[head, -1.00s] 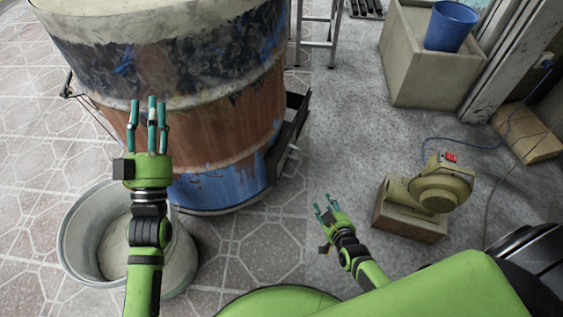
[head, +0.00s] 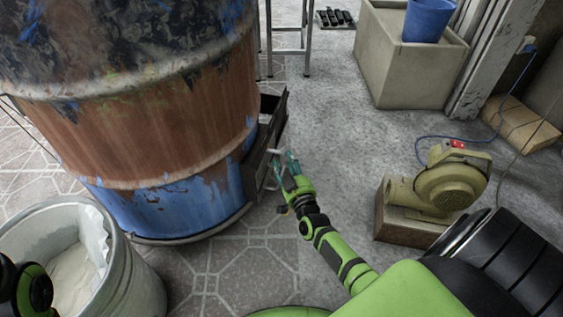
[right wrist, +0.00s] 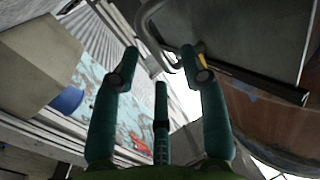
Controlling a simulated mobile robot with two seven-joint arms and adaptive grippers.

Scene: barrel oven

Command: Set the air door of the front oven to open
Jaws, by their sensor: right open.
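The front oven is a rusty barrel (head: 150,130) with peeling blue and black paint, filling the upper left of the head view. It also shows in the right wrist view (right wrist: 265,115). A dark metal door assembly (head: 270,120) sits low on its right side; I cannot tell how far the air door is open. A pale curved handle (right wrist: 147,22) shows just beyond my fingers in the right wrist view. My right gripper (head: 284,172) is open and empty beside the door's handle; contact is unclear. My left gripper is out of view.
A metal bucket (head: 140,285) with a white liner stands at lower left, close to the barrel. A blower (head: 450,185) on a block stands at right. A concrete box (head: 400,75) holds a blue bucket (head: 428,18). The grey floor between is clear.

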